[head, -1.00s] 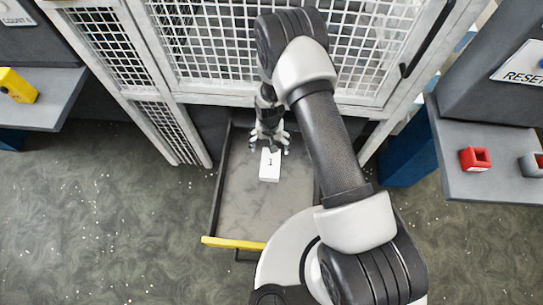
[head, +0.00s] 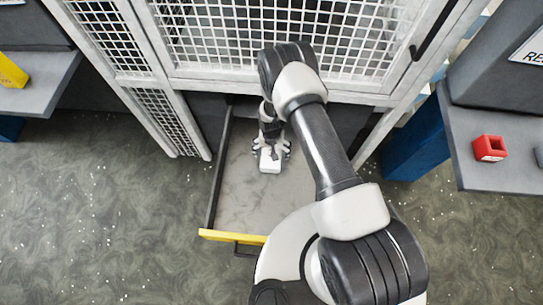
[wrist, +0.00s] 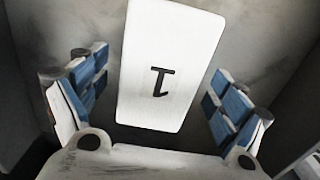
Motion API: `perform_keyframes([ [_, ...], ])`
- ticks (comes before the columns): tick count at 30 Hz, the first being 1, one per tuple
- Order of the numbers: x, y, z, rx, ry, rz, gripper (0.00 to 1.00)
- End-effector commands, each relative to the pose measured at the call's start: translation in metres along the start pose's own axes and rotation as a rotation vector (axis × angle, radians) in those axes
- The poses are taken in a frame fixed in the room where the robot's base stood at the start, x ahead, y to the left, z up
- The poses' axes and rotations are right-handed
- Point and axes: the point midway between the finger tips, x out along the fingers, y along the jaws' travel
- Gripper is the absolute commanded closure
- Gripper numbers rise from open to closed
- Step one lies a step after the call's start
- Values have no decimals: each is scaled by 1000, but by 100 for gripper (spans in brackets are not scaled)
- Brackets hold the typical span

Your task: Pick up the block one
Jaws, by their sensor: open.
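The white block one (head: 270,165), marked with a black "1", lies in the open drawer (head: 247,205), which has a yellow front edge. My gripper (head: 271,153) is over the block and hides its back part in the head view. In the wrist view the block (wrist: 172,60) lies between the two blue-padded fingers of my gripper (wrist: 155,95). There is a gap on each side, so the gripper is open and not touching the block's sides.
A white mesh cage (head: 260,30) stands behind the drawer. The drawer's side wall (head: 218,170) is close on the left. A yellow object (head: 10,72) sits on the left shelf and a red one (head: 489,148) on the right shelf. The drawer's front part is bare.

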Motion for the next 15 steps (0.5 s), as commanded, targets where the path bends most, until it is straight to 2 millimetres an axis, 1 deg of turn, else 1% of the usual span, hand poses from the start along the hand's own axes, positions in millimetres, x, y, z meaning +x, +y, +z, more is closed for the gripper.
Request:
perform_keyframes([
  [1,11,0,1,0,-1,0,10],
  [3,15,0,0,0,0,0,10],
  [9,14,0,0,0,0,0,10],
  [15,14,0,0,0,0,0,23],
])
